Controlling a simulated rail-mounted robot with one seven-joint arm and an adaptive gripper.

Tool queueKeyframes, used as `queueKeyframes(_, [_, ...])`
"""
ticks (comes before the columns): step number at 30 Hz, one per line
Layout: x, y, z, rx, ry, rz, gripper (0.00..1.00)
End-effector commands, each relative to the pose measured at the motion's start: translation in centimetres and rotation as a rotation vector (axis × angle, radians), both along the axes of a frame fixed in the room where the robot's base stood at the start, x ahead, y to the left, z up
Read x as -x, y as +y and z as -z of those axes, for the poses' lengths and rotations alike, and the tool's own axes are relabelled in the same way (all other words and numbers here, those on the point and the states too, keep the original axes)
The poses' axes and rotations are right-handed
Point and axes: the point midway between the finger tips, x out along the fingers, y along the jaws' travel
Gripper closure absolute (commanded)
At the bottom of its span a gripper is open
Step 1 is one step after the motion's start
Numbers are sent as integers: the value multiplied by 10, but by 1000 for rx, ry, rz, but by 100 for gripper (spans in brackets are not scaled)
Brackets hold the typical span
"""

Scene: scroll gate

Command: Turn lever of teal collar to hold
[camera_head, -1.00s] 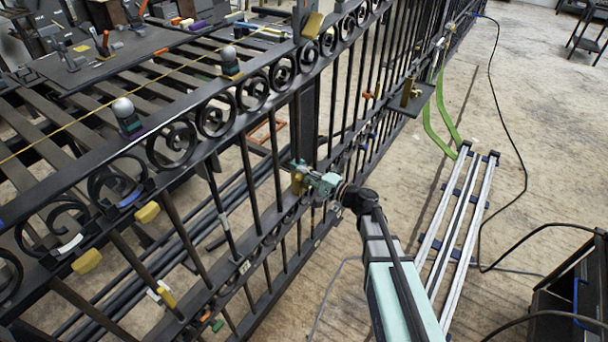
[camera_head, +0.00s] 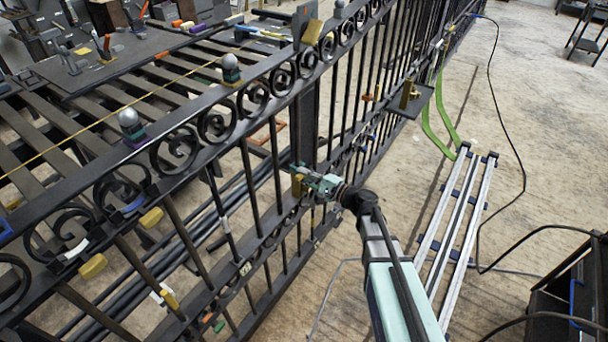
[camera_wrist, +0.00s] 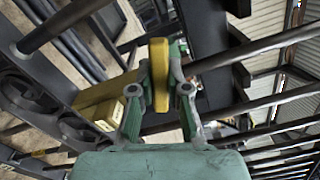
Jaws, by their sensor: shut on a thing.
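My gripper (camera_head: 318,184) is teal and grey and reaches the gate's dark upright post in the head view. In the wrist view my gripper (camera_wrist: 160,98) is shut on a yellow lever (camera_wrist: 159,62), with one finger on each side of it. The lever stands upright in that picture. In the head view a small yellow part (camera_head: 297,184) shows at my fingertips. I cannot tell the teal collar apart from my teal fingers; it is hidden or too small.
The black scroll gate (camera_head: 252,98) runs across the head view, with several bars close around my gripper. A yellow block (camera_wrist: 108,110) with a label sits left of my fingers in the wrist view. Pale rails (camera_head: 458,215) lie on the open floor at right.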

Motion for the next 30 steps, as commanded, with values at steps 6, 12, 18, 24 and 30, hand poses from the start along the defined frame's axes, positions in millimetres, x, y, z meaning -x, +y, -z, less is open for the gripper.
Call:
queueKeyframes(6, [-2, 0, -3, -29, 52, 0, 100])
queueKeyframes(12, [-2, 0, -2, -33, 59, 0, 100])
queueKeyframes(18, [-2, 0, -2, -35, 63, 0, 100])
queueKeyframes(24, [-3, 0, -5, -60, 110, 0, 100])
queueKeyframes(30, [-4, -1, -7, -93, 171, 0, 100])
